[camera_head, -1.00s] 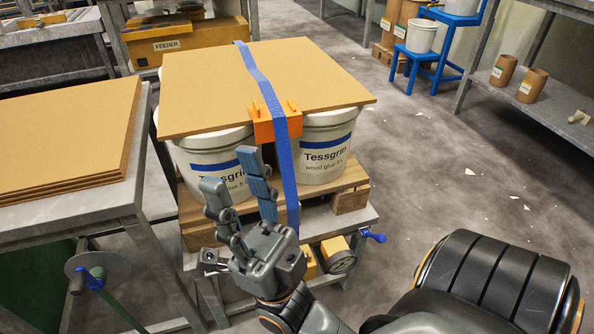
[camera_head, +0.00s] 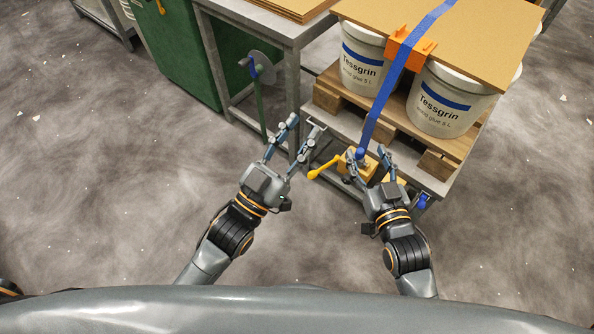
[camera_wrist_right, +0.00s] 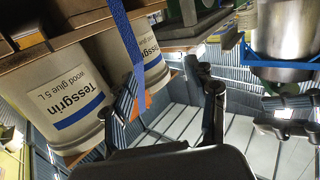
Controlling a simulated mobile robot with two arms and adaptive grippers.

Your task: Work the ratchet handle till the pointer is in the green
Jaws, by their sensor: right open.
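The yellow ratchet handle (camera_head: 324,167), with a round knob at its end, sticks out to the left from the yellow ratchet body (camera_head: 371,167) under the front edge of the bench. The blue strap (camera_head: 384,93) runs down from the board to the ratchet. My right gripper (camera_head: 370,154) is open at the ratchet, its fingers partly covering it. My left gripper (camera_head: 302,127) is open and empty, left of the handle and apart from it. In the right wrist view, the strap (camera_wrist_right: 125,38) passes by one finger of my right gripper (camera_wrist_right: 168,88). The pointer and green zone cannot be seen.
White glue pails (camera_head: 438,101) stand on a wooden pallet (camera_head: 400,127) under a brown board (camera_head: 475,35) with an orange corner piece (camera_head: 406,50). A blue crank knob (camera_head: 422,201) is right of my right gripper. A grey bench (camera_head: 272,25) stands left. The near floor is clear.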

